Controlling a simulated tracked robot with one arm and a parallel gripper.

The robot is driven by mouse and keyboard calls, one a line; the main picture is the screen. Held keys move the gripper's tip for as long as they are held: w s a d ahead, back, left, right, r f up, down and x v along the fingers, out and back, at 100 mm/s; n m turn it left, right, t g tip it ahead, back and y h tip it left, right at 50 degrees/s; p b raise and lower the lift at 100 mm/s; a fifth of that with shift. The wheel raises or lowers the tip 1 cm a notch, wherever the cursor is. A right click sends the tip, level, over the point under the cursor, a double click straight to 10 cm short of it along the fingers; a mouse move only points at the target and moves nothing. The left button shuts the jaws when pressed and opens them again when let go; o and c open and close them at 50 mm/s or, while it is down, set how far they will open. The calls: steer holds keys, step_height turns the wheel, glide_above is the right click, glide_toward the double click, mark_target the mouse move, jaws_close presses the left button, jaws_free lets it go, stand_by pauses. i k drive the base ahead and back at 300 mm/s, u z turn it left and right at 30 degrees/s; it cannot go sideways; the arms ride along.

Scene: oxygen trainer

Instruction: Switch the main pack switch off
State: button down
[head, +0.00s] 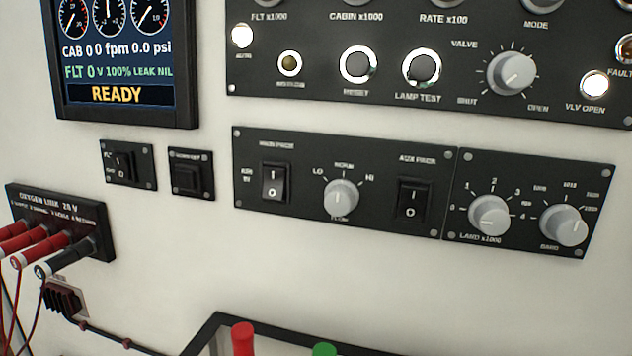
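The main pack switch (275,183) is a black rocker marked I at the top and 0 at the bottom. It sits at the left of a black panel (320,222) on the white wall, under a label that reads as main pack. I cannot tell for sure which half is pressed in. My gripper does not show in this view, and nothing is seen touching the switch.
Right of the switch are a grey knob (341,197) and the similar aux pack switch (413,199). A screen (118,55) reads READY. Red and black plugs (60,255) stick out at left. A black-rimmed frame (215,322) with red and green pieces is below.

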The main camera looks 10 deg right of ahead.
mark_target(275, 176)
steer(key=z, duration=0.25)
steer(key=k, duration=1.2)
steer(key=u, duration=0.5)
steer(key=i, duration=1)
